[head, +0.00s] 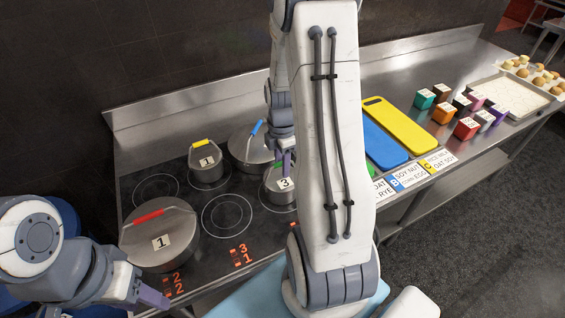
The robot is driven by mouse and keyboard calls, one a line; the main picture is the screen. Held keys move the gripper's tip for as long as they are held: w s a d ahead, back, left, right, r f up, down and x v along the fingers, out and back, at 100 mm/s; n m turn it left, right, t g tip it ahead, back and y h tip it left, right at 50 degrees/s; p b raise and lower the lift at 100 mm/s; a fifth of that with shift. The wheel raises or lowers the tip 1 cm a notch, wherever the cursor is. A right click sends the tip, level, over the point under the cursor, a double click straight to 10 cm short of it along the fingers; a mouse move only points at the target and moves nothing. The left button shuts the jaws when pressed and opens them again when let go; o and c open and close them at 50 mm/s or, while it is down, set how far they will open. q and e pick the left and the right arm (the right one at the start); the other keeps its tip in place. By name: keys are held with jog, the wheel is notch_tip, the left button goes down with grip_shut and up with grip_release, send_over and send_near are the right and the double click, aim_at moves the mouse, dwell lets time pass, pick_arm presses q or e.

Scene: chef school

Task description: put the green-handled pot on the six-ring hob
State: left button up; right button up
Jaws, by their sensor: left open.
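The pot marked 3 (274,188), with a bit of green at its handle, stands upright at the right side of the black six-ring hob (192,230). My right arm hides part of it. My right gripper (286,160) is directly over this pot, at its handle; I cannot tell whether its fingers are shut on it. My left gripper (152,298) is open and empty at the lower left, in front of the red-handled pot.
The large red-handled pot (175,245), yellow-handled pot (207,172) and blue-handled pot (245,150) stand on the hob. Bare rings show at front middle and back left. Blue (375,142) and yellow boards (405,125), colored blocks (443,112) and a tray (510,98) lie right.

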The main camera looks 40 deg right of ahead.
jog(key=shift+r, duration=0.15)
jog(key=shift+r, duration=0.25)
notch_tip(320, 180, up, 12)
jog(key=b, duration=0.1)
jog(key=s+a+m, duration=0.1)
jog(key=a+m, duration=0.1)
jog(key=a, duration=1.4)
jog(key=s+a+m+y, duration=0.1)
jog(key=s+a+m, duration=0.5)
jog(key=s+a, duration=0.8)
jog(key=shift+s+a+f, duration=0.35)
jog(key=shift+s+f, duration=0.1)
jog(key=shift+s, duration=0.25)
